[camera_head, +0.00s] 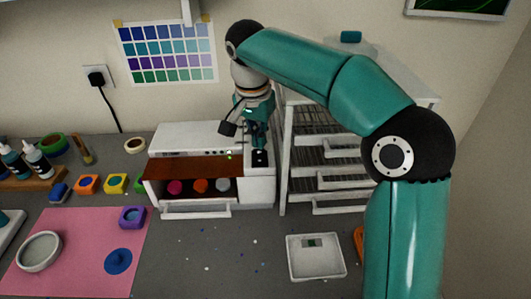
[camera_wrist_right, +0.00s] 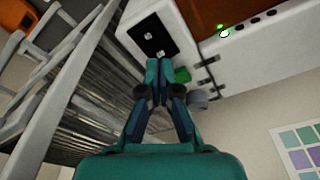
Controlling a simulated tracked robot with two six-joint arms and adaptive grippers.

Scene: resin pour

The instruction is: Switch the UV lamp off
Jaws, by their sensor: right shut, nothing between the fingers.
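The UV lamp (camera_head: 190,138) is a white box with a brown-orange front window and several coloured round pieces inside. A small green light (camera_wrist_right: 225,33) glows on its front. A black switch panel (camera_wrist_right: 153,36) with two small white marks is on the box's right part; it also shows in the head view (camera_head: 260,158). My right gripper (camera_head: 259,148) is shut and empty, pointing down just above the panel. In the wrist view its fingertips (camera_wrist_right: 158,66) are at the panel's near edge; I cannot tell whether they touch it. My left gripper is not in view.
A white rack with wire shelves (camera_head: 325,160) stands close to the right of the lamp. A white scale (camera_head: 315,257) lies in front. A pink mat (camera_head: 75,230) with a round dish (camera_head: 39,251) is at left. The bench front middle is mostly clear.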

